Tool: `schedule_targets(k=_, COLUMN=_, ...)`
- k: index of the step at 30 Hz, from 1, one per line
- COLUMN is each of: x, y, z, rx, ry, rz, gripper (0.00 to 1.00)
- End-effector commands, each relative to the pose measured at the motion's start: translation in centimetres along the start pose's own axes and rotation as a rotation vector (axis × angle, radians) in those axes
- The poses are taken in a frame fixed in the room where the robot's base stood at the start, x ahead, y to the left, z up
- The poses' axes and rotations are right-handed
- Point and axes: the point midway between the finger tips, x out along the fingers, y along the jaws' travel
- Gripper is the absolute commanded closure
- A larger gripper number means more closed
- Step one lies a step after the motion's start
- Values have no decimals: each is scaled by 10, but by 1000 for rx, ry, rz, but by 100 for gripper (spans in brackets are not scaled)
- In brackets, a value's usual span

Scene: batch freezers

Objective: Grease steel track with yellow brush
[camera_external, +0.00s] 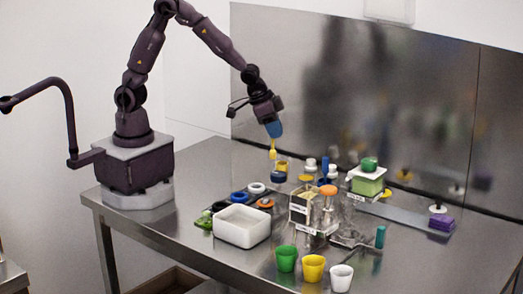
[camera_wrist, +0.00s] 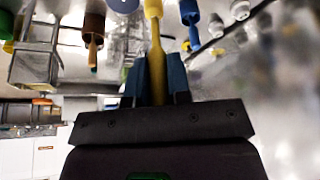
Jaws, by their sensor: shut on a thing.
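My gripper (camera_external: 274,129) is shut on the yellow brush (camera_external: 273,150), which hangs down from the blue fingertips. In the wrist view the yellow brush (camera_wrist: 156,50) runs up between the two dark blue fingers of my gripper (camera_wrist: 155,82). The brush is above the table, over a small group of pots; whether its tip touches anything is unclear. A flat grey strip, which looks like the steel track (camera_external: 402,217), lies on the table at the right, well apart from the brush. A purple block (camera_external: 440,223) sits at its near right end.
Green (camera_external: 286,259), yellow (camera_external: 313,268) and white (camera_external: 341,278) cups stand in front. The back panel (camera_external: 290,70) bounds the table.

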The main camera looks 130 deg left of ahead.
Motion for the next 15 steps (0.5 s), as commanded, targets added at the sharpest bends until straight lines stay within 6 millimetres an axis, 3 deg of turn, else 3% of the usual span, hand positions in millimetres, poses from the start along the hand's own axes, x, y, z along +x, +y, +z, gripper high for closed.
schedule_targets(k=1, x=0, y=-13, z=-8, rx=-41, ry=3, rz=-18, gripper=100)
schedule_targets(k=4, x=-1, y=-30, z=-18, rx=-103, ry=3, rz=-41, gripper=100)
schedule_targets(k=7, x=-4, y=-33, z=-25, rx=-147, ry=-1, rz=-48, gripper=100)
schedule_targets(k=15, x=16, y=-31, z=-13, rx=-163, ry=-13, rz=-48, gripper=100)
